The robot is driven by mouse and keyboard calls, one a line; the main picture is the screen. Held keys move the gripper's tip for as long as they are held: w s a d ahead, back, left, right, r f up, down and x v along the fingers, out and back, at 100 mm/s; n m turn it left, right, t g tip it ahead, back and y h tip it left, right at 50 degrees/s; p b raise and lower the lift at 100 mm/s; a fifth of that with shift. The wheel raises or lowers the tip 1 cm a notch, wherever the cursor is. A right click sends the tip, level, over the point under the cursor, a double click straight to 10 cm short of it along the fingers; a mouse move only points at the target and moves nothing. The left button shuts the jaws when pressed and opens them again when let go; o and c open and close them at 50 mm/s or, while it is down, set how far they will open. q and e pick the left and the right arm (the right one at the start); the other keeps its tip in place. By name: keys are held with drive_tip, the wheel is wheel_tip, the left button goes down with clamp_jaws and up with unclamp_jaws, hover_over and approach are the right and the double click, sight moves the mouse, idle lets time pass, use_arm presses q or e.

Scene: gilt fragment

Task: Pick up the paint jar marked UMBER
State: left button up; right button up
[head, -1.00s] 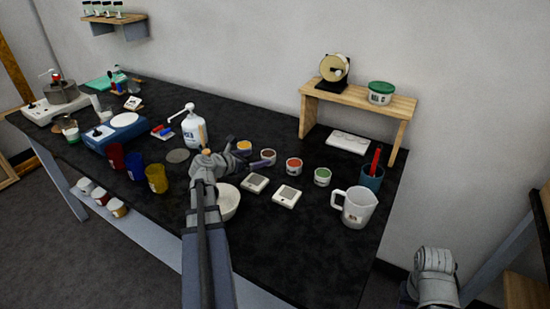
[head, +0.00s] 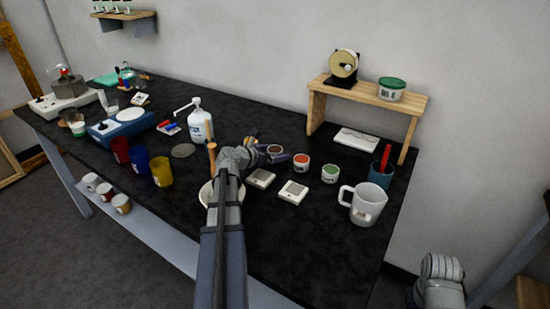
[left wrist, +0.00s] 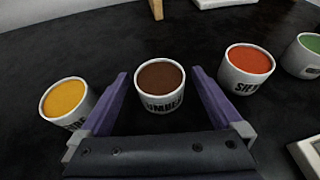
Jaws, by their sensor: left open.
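The UMBER jar (left wrist: 160,86) is a white pot of brown paint, upright on the black bench, its label partly readable in the left wrist view. In the head view the UMBER jar (head: 275,150) is partly hidden by my gripper. My left gripper (left wrist: 159,74) is open, with one purple finger on each side of the jar. No clear contact shows. In the head view my left gripper (head: 268,147) reaches it from the front left.
A yellow paint jar (left wrist: 67,100) stands close left of the fingers. An orange-red jar (left wrist: 246,66) and a green jar (head: 330,173) stand to the right. White square devices (head: 293,191), a bowl (head: 206,193) and a jug (head: 361,205) are nearer. A wooden shelf (head: 370,93) stands behind.

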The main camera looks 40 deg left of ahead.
sight(275, 149)
use_arm(q)
drive_tip(key=shift+w, duration=0.2)
drive_tip(key=shift+c, duration=0.2)
drive_tip(key=c, duration=1.5)
wheel_tip(275, 149, up, 10)
drive_tip(key=p, duration=1)
